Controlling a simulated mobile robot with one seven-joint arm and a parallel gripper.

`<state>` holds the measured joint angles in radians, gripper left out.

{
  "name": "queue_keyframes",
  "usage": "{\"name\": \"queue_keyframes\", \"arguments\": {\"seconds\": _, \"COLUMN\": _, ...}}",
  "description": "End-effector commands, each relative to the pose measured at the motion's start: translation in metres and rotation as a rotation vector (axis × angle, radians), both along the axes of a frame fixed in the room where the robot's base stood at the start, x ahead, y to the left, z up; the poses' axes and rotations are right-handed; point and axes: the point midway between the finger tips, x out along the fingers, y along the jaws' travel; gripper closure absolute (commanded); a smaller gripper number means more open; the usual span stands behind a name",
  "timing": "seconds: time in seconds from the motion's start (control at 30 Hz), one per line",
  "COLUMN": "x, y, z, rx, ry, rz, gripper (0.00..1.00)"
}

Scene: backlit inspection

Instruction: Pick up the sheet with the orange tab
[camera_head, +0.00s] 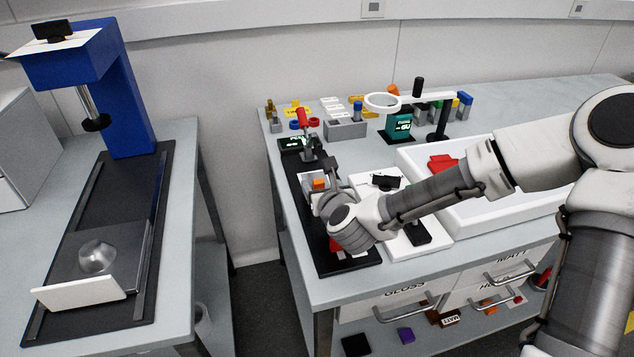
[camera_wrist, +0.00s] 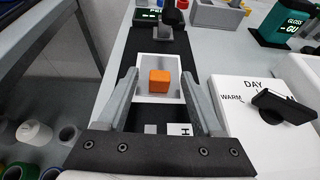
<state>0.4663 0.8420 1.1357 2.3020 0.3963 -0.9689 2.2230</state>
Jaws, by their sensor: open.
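The sheet (camera_wrist: 145,92) is a small white rectangle lying on a black strip-shaped base on the bench. An orange block-like tab (camera_wrist: 159,81) stands up from the sheet. In the head view the orange tab (camera_head: 319,184) shows just beyond my gripper, and the sheet is partly hidden by it. My gripper (camera_wrist: 158,90) is open, with one finger on each side of the tab in the wrist view. The fingers look apart from the tab. I cannot tell their exact height above the sheet.
A white board marked DAY and WARM (camera_wrist: 245,110) with a black knob lies close on the right. A red-handled device (camera_head: 304,125) stands at the far end of the black base. A white tray (camera_head: 440,205) holds a red item. The bench edge is on the left.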

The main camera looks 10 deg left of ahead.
Motion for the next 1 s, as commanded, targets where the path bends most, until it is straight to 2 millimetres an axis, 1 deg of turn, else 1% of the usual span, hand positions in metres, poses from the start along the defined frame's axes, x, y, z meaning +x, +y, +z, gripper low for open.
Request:
{"name": "queue_keyframes", "arguments": {"seconds": 0.07, "x": 0.0, "y": 0.0, "z": 0.0, "rx": 0.0, "ry": 0.0, "rz": 0.0, "gripper": 0.32}}
{"name": "queue_keyframes", "arguments": {"seconds": 0.1, "x": 0.0, "y": 0.0, "z": 0.0, "rx": 0.0, "ry": 0.0, "rz": 0.0, "gripper": 0.4}}
{"name": "queue_keyframes", "arguments": {"seconds": 0.17, "x": 0.0, "y": 0.0, "z": 0.0, "rx": 0.0, "ry": 0.0, "rz": 0.0, "gripper": 0.51}}
{"name": "queue_keyframes", "arguments": {"seconds": 0.2, "x": 0.0, "y": 0.0, "z": 0.0, "rx": 0.0, "ry": 0.0, "rz": 0.0, "gripper": 0.58}}
{"name": "queue_keyframes", "arguments": {"seconds": 0.27, "x": 0.0, "y": 0.0, "z": 0.0, "rx": 0.0, "ry": 0.0, "rz": 0.0, "gripper": 0.69}}
{"name": "queue_keyframes", "arguments": {"seconds": 0.3, "x": 0.0, "y": 0.0, "z": 0.0, "rx": 0.0, "ry": 0.0, "rz": 0.0, "gripper": 0.76}}
{"name": "queue_keyframes", "arguments": {"seconds": 0.43, "x": 0.0, "y": 0.0, "z": 0.0, "rx": 0.0, "ry": 0.0, "rz": 0.0, "gripper": 0.99}}
{"name": "queue_keyframes", "arguments": {"seconds": 0.83, "x": 0.0, "y": 0.0, "z": 0.002, "rx": 0.0, "ry": 0.0, "rz": 0.0, "gripper": 1.0}}
{"name": "queue_keyframes", "arguments": {"seconds": 1.0, "x": 0.0, "y": 0.0, "z": 0.015, "rx": 0.0, "ry": -0.002, "rz": -0.001, "gripper": 1.0}}
